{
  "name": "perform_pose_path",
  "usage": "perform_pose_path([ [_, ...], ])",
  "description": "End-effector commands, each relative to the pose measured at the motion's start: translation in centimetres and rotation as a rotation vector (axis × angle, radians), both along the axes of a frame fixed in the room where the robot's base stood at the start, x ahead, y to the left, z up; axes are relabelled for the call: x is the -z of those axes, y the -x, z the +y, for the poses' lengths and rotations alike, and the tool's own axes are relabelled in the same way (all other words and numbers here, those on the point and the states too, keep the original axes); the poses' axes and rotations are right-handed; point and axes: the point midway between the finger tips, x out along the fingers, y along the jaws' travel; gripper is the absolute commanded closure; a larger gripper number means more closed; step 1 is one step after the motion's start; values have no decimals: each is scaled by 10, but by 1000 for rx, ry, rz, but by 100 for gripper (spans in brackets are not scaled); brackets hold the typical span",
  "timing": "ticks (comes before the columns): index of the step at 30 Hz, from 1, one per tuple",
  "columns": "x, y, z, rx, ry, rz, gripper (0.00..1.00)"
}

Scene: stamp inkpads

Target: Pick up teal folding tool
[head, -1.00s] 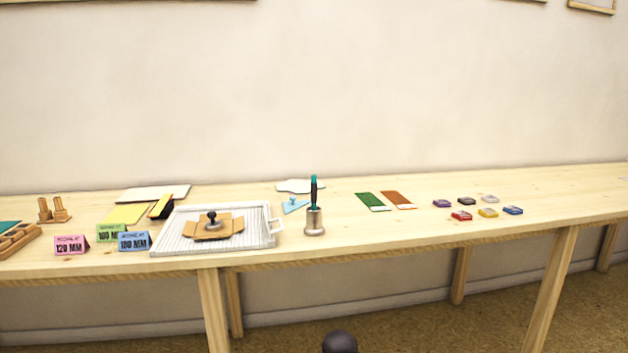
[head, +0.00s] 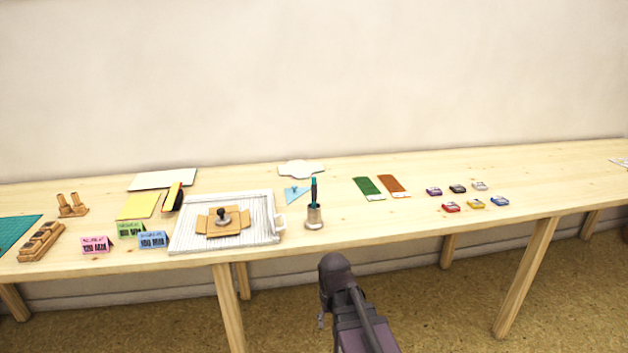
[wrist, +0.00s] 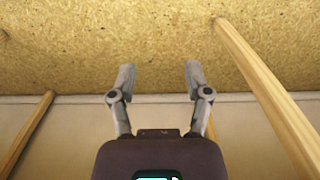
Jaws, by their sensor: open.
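In the head view my arm shows in front of the table, below and right of the cup.
A white ribbed tray (head: 178,240) with cardboard on it is just left of the cup. A light blue triangle (head: 296,196) lies behind it. Green (head: 367,186) and brown (head: 391,185) cards lie right. Several inkpads (head: 451,207) sit farther right. A table leg (wrist: 265,90) shows beside my gripper.

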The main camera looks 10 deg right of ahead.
Motion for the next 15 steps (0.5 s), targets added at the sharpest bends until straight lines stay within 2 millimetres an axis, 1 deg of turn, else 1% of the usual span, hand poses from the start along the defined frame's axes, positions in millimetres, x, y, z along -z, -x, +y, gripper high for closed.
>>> perform_pose_path([
  [1,-20,-6,0,-3,0,0,37],
  [15,-105,-48,0,-34,0,0,37],
])
